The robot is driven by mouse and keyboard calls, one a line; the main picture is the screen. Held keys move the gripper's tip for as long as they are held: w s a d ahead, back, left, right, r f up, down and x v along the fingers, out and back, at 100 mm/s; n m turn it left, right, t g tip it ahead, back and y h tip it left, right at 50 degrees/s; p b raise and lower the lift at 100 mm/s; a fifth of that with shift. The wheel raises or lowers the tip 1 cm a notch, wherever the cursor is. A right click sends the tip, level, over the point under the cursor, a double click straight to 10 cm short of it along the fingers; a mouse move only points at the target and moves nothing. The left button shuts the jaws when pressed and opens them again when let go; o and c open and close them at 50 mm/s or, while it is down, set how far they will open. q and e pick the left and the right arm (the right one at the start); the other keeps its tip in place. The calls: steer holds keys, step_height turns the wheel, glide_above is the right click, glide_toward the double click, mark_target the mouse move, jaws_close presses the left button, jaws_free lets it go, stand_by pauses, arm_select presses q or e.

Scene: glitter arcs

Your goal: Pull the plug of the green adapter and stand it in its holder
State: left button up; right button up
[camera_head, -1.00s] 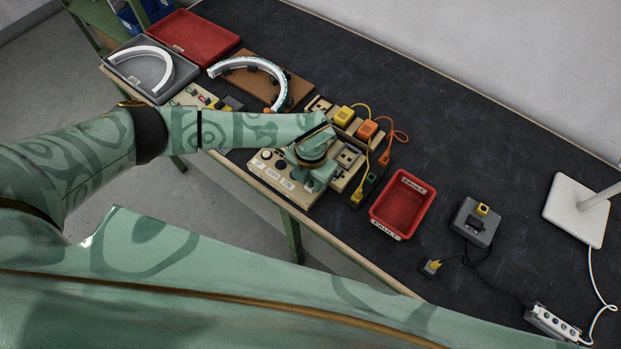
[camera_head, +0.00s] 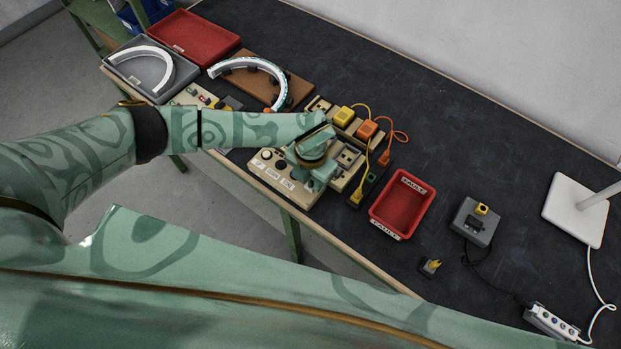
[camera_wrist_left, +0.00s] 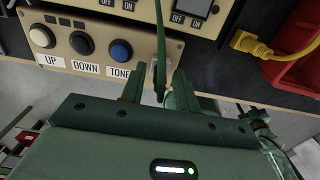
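My left gripper (camera_wrist_left: 158,86) is low over the beige control panel (camera_wrist_left: 72,62), with a visible gap between its fingers. A green cord (camera_wrist_left: 160,30) hangs down into that gap, and its lower end lies between the fingers without clear contact on either side. The plug at that end is too small to make out well. In the head view my left gripper (camera_head: 316,170) covers the panel's right part, and I cannot make out the green adapter. My right gripper is out of view.
A yellow adapter (camera_head: 343,116) and an orange adapter (camera_head: 367,130) with looping cords sit just behind the gripper. A red fault tray (camera_head: 428,212) stands to the right, then a grey box (camera_head: 474,224). The dark table is clear behind them.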

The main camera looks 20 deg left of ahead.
arm_select(q)
steer(key=shift+r+p, duration=3)
steer(key=shift+r, duration=0.45)
steer(key=shift+o, duration=0.4)
steer(key=shift+f, duration=0.1)
